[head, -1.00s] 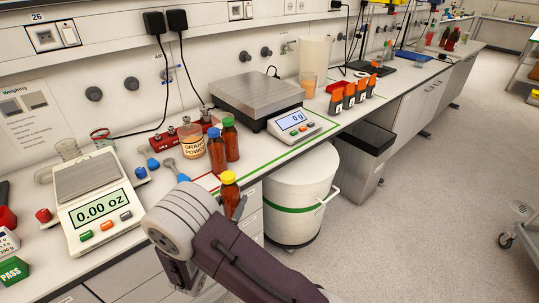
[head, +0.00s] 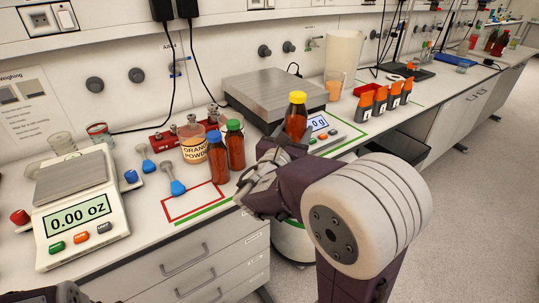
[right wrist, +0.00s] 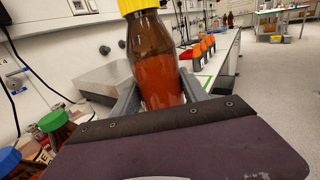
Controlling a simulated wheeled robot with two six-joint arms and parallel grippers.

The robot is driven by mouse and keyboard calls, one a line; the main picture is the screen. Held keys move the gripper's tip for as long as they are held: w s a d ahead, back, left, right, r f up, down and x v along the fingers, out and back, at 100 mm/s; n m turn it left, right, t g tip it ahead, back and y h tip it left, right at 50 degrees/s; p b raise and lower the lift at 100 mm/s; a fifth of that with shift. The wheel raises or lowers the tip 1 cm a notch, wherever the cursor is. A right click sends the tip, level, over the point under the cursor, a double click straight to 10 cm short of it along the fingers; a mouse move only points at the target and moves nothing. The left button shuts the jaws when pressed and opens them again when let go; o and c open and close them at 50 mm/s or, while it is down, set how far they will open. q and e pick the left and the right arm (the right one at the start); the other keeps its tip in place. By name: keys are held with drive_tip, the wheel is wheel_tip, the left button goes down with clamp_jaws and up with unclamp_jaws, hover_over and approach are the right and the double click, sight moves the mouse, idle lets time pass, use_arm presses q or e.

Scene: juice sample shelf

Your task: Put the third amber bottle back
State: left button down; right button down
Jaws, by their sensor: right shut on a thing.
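My right gripper (head: 285,145) is shut on the amber bottle with a yellow cap (head: 296,118). It holds the bottle upright above the bench, in front of the grey scale's display. In the right wrist view the bottle (right wrist: 158,70) stands between both fingers, with red-brown liquid inside. Two other amber bottles, one with a blue cap (head: 217,160) and one with a green cap (head: 235,147), stand side by side on the bench, left of the gripper. An empty red-outlined square (head: 168,211) lies just in front of them. My left gripper's fingers are out of view.
The orange powder jar (head: 193,147) stands behind the blue-capped bottle. Blue-handled scoops (head: 176,187) lie beside the red outline. A white scale (head: 88,232) is at left; the grey scale (head: 272,92) is behind the held bottle. Orange-and-black holders (head: 380,98) stand farther right.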

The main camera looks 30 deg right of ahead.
drive_tip(key=w+f, duration=0.2)
drive_tip(key=w, duration=0.1)
drive_tip(key=w+a+f, duration=0.1)
drive_tip(key=w+f, duration=0.1)
drive_tip(key=w, duration=0.2)
drive_tip(key=w+a+f+b, duration=0.1)
drive_tip(key=w+f, duration=0.2)
drive_tip(key=w, duration=0.1)
drive_tip(key=shift+a, duration=0.1)
wheel_tip(320, 180, down, 4)
drive_tip(key=shift+r+b, duration=0.15)
drive_tip(key=shift+b, duration=0.55)
drive_tip(key=shift+w+f, duration=0.1)
drive_tip(key=shift+f, duration=0.2)
drive_tip(key=c, duration=0.9)
unclamp_jaws()
drive_tip(key=shift+o, duration=0.2)
drive_tip(key=v, duration=1.2)
drive_tip(key=shift+p, duration=0.4)
